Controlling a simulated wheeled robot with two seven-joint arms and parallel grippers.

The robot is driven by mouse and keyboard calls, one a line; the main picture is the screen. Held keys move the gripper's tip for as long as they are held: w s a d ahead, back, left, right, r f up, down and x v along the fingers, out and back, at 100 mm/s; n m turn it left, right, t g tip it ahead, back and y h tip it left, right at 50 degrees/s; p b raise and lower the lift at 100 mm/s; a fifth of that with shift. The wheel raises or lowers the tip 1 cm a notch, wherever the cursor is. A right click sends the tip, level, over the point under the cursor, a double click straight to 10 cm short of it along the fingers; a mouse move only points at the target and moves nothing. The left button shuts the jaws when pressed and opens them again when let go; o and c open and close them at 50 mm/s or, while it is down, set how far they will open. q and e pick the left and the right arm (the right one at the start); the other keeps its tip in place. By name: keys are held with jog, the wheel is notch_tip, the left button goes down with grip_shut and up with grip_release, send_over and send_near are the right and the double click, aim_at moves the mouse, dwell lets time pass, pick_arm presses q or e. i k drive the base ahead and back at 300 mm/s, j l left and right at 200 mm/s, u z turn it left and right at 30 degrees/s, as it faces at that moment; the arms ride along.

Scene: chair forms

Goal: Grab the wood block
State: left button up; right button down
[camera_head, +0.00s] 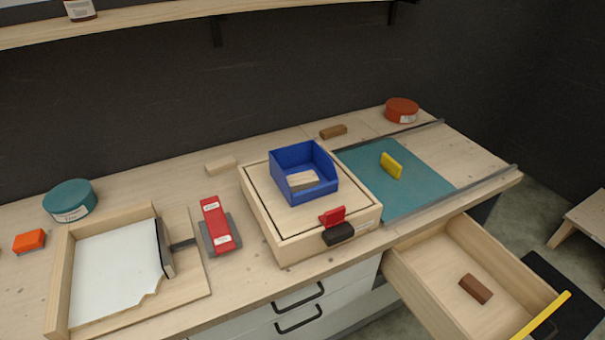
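Several blocks could be the wood block. A pale wood block (302,181) lies inside the blue open-front bin (318,163) on the wooden box. Another pale wood block (221,165) lies on the workbench, left of that box. A brown block (333,132) lies at the back of the bench. A dark brown block (475,288) lies in the open drawer (430,290) at lower right. Neither of my grippers is in view, and no gripper touches any of these blocks.
The wooden box (262,211) has a red piece (333,216) at its front edge. A red clamp-like item (215,222), a white-floored tray (110,265), and a teal tin (70,198) stand left. A yellow block (391,165) stands on the teal mat (410,195) between rails.

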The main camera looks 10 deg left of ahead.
aim_at(475, 289)
jog(key=z, duration=1.2)
jog(key=i+l+u, duration=0.1)
jog(key=i+l, duration=0.15)
jog(key=l, duration=0.2)
jog(key=u, duration=0.05)
